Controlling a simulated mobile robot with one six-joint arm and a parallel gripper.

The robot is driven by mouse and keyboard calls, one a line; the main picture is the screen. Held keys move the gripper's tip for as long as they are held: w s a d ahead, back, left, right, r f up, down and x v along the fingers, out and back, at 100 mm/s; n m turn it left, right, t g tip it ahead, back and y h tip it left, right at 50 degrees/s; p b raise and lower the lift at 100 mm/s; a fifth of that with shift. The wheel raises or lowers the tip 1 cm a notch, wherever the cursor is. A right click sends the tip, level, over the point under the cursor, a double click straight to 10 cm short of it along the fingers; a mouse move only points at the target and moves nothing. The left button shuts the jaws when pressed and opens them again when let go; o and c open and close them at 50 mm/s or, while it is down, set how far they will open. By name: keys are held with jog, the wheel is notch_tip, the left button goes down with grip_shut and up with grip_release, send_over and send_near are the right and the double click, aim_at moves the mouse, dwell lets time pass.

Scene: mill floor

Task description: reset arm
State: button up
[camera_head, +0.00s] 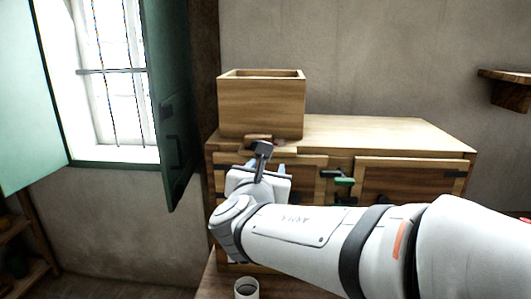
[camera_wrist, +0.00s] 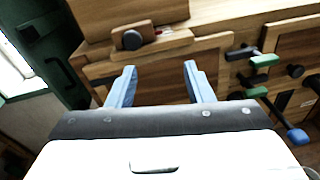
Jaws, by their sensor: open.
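My gripper (camera_wrist: 158,85) is open, with its two blue fingers apart and nothing between them in the wrist view. In the head view the gripper (camera_head: 266,165) is mostly hidden behind my own wrist, in front of the wooden cabinet (camera_head: 390,133). My white arm reaches in from the right and bends at the wrist. The fingers point toward the cabinet's front; I cannot tell whether they touch it.
A wooden box (camera_head: 262,105) stands on the cabinet's left end. Green-tipped handles (camera_head: 344,182) and a blue-tipped one (camera_wrist: 297,136) stick out of the front. A white cup (camera_head: 246,289) is below. An open green shutter (camera_head: 170,110) is left. The cabinet top's right side is clear.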

jog(key=s+d+f+m+g+h, duration=0.2)
jog(key=s+d+f+m+g, duration=0.3)
jog(key=d+m, duration=0.4)
jog(key=s+d+f+m+g+h, duration=0.2)
jog(key=s+d+f+m+g, duration=0.15)
jog(key=d+f+m, duration=0.55)
jog(key=s+f+m+g+y, duration=0.5)
jog(key=s+m, duration=0.6)
jog(key=m, duration=0.4)
jog(key=shift+s+a+f+g+y, duration=0.15)
jog(key=shift+s+f+g+y, duration=0.3)
jog(key=shift+f, duration=0.35)
